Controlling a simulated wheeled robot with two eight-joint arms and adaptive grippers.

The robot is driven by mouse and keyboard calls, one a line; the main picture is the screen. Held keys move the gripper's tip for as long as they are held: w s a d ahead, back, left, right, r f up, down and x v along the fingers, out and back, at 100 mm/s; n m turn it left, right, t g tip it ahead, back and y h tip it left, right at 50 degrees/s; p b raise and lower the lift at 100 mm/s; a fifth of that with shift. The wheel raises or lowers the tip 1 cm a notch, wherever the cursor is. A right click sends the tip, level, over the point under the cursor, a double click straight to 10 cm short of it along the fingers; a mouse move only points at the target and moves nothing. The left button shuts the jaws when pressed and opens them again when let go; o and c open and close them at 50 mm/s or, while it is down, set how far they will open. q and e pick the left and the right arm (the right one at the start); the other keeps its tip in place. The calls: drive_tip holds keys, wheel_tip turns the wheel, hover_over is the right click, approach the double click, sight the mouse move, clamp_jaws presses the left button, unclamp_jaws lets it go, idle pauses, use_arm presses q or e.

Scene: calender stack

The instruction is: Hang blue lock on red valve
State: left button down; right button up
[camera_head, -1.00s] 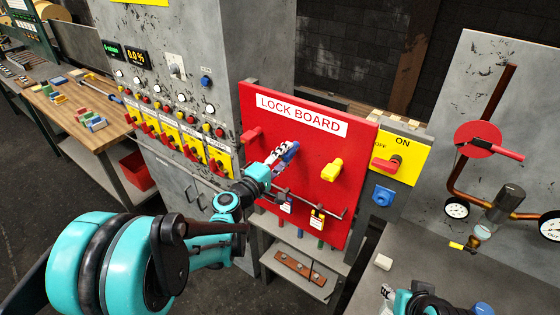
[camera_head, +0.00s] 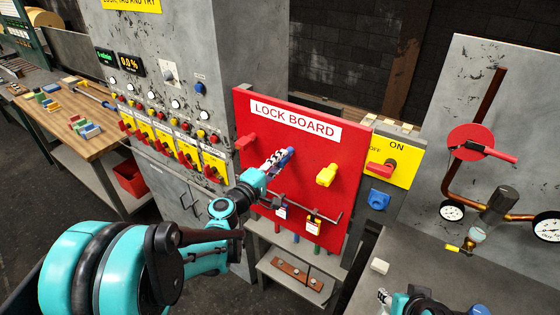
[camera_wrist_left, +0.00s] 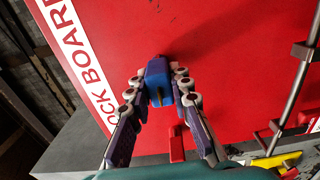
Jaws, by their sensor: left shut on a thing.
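The blue lock (camera_head: 288,153) is at the face of the red lock board (camera_head: 300,190); it also shows in the left wrist view (camera_wrist_left: 158,80). My left gripper (camera_head: 280,158) is shut on it, with a finger on each side in the left wrist view (camera_wrist_left: 160,90). I cannot tell whether the lock still touches the board or its peg. The red valve (camera_head: 470,143), a round red disc with a red handle, is on the grey panel at the right, well apart from the lock. My right gripper (camera_head: 384,298) shows only partly at the bottom edge.
A yellow lock (camera_head: 326,175) and a red one (camera_head: 246,143) hang on the board, above a metal rail (camera_head: 325,218) with tags. A yellow switch box (camera_head: 394,165) stands between board and valve. Gauges (camera_head: 452,210) sit below the valve.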

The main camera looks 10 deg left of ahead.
use_arm(q)
drive_tip(key=shift+s+a, duration=0.1)
drive_tip(key=shift+s, duration=0.1)
drive_tip(key=shift+v, duration=2)
